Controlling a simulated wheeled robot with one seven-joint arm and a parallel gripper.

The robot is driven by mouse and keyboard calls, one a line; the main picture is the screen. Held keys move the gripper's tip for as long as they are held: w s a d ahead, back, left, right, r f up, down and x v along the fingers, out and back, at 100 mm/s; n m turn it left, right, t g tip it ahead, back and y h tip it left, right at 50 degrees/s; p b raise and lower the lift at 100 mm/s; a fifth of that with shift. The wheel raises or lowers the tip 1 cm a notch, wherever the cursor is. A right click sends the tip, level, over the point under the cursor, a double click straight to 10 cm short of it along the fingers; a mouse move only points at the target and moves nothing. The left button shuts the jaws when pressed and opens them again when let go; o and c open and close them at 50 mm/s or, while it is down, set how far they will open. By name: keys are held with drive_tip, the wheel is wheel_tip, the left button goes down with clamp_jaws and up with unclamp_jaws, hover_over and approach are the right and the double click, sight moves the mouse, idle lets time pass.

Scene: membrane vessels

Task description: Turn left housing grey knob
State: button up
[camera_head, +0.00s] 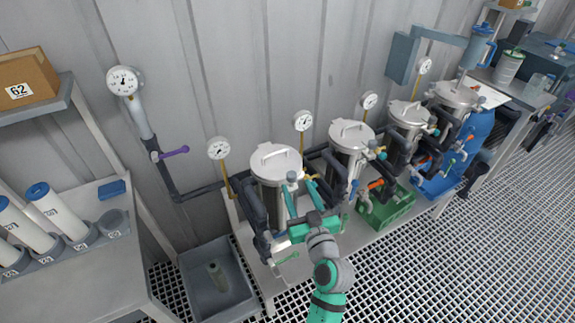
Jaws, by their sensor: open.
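The left housing (268,172) is the leftmost steel vessel in the row, with a lid and a handle bar on top. My gripper (301,188) is at the front right side of this housing, with its teal fingers pointing up towards the wall. The fingers are open, and I see nothing held between them. My gripper and wrist cover much of the housing's lower front. Whether a finger touches the housing or its fittings cannot be told.
More steel vessels, including the neighbouring one (350,140), stand to the right with dark pipes and coloured valves. A green crate (388,212) sits right of my arm. A grey bin (216,284) is on the floor at left. A purple-handled valve (174,152) is on the wall pipe.

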drive_tip(key=shift+w+a+r, duration=0.15)
drive_tip(key=shift+w+r, duration=0.05)
drive_tip(key=shift+w, duration=0.3)
drive_tip(key=x, duration=0.9)
drive_tip(key=shift+w+a, duration=0.15)
drive_tip(key=shift+w, duration=0.25)
drive_tip(key=c, duration=1.1)
